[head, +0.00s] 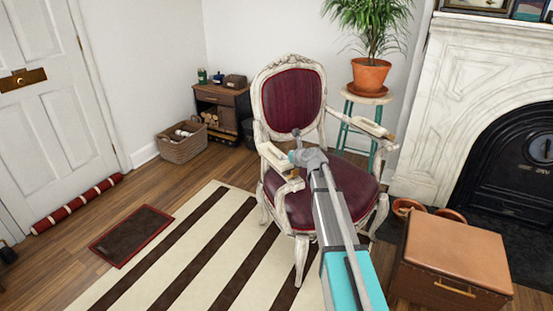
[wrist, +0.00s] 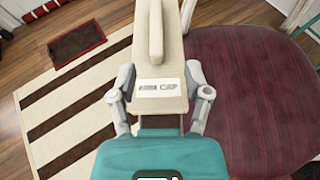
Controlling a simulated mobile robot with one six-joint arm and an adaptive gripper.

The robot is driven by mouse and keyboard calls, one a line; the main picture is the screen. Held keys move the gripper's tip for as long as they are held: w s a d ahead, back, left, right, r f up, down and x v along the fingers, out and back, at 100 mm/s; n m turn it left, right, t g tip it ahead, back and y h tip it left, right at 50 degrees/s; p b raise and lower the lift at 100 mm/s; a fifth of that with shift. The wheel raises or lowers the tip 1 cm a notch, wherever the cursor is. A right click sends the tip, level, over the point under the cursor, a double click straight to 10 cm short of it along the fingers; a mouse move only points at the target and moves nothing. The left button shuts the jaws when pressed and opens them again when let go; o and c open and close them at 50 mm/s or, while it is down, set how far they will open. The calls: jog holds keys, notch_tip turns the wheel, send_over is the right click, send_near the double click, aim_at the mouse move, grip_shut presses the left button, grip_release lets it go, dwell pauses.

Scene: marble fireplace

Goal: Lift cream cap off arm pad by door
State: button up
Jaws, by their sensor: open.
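The chair (head: 292,95) has a white carved frame with a dark red back and seat (head: 325,195). A cream cap (head: 271,154) lies on the chair's arm nearest the door. In the wrist view, the cream cap (wrist: 155,88) has a raised ridge along its top and a label that appears to read "ARM CAP". My gripper (head: 294,158) is over this arm. In the wrist view, my gripper (wrist: 160,85) is open, with one finger on each side of the cap's near end. The pad beneath the cap is hidden.
The other chair arm carries a similar cream piece (head: 372,128). A potted plant (head: 369,75) on a teal-legged stool stands behind it. A brown leather box (head: 455,255) is at lower right, by the fireplace (head: 462,100). The striped rug (head: 205,225) is clear toward the door (head: 55,90).

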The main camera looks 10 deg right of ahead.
aim_at(279, 153)
jog(key=shift+w+a, duration=0.1)
jog(key=shift+w, duration=0.15)
jog(key=shift+b+x, duration=1.15)
jog(key=shift+x, duration=1.45)
jog(key=shift+s+a+f, duration=0.1)
jog(key=shift+a+f, duration=0.1)
grip_shut()
